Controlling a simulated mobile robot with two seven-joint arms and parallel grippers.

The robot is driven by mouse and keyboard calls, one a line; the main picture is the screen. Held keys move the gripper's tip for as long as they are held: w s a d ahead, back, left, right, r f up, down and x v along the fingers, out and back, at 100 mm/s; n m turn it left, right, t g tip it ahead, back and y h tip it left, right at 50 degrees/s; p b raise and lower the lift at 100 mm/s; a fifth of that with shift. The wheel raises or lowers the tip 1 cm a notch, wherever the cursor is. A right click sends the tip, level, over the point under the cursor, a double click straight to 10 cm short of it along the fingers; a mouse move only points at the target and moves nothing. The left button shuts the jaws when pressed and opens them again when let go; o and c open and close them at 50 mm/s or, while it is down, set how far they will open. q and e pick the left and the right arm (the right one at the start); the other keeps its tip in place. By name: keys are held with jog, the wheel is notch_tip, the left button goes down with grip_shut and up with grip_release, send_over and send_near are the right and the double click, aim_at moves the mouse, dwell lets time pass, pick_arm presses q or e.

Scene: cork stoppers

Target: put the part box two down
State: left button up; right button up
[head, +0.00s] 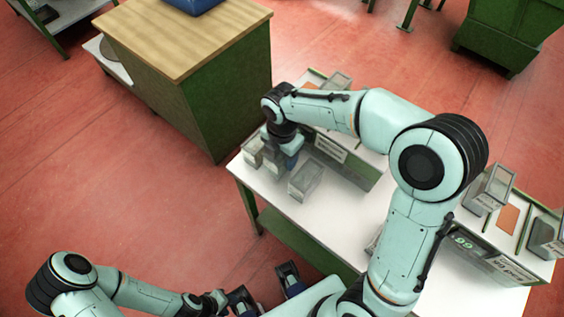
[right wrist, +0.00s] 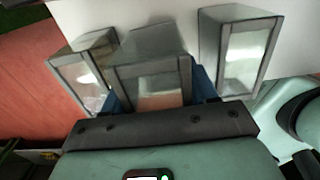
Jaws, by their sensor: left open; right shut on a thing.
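My right gripper (right wrist: 155,85) is shut on a grey, clear-fronted part box (right wrist: 152,72), the middle one of three in the right wrist view, with a blue finger at each side. In the head view this box (head: 273,162) is at the table's far left corner, partly hidden by the right gripper (head: 285,152). I cannot tell whether its base touches the table. A similar box (right wrist: 85,72) is close on its left; another (right wrist: 240,50) stands apart on its right. My left gripper (head: 266,289) is open and empty at the bottom, away from the table.
The white table (head: 290,208) has bare top in front of the boxes. A green cabinet with a wooden top (head: 185,35) stands behind it on the left. More clear boxes (head: 489,188) stand at the table's right end. A green bin (head: 508,35) is at the back right.

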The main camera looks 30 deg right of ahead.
jog(key=shift+f, duration=2)
jog(key=shift+b, duration=0.3)
jog(key=shift+f, duration=0.2)
jog(key=o, duration=1.2)
jog(key=shift+c, duration=0.2)
jog(key=shift+r, duration=0.15)
jog(key=shift+r, duration=0.3)
notch_tip(320, 180, up, 12)
jog(key=shift+f+p, duration=0.2)
jog(key=shift+p, duration=0.8)
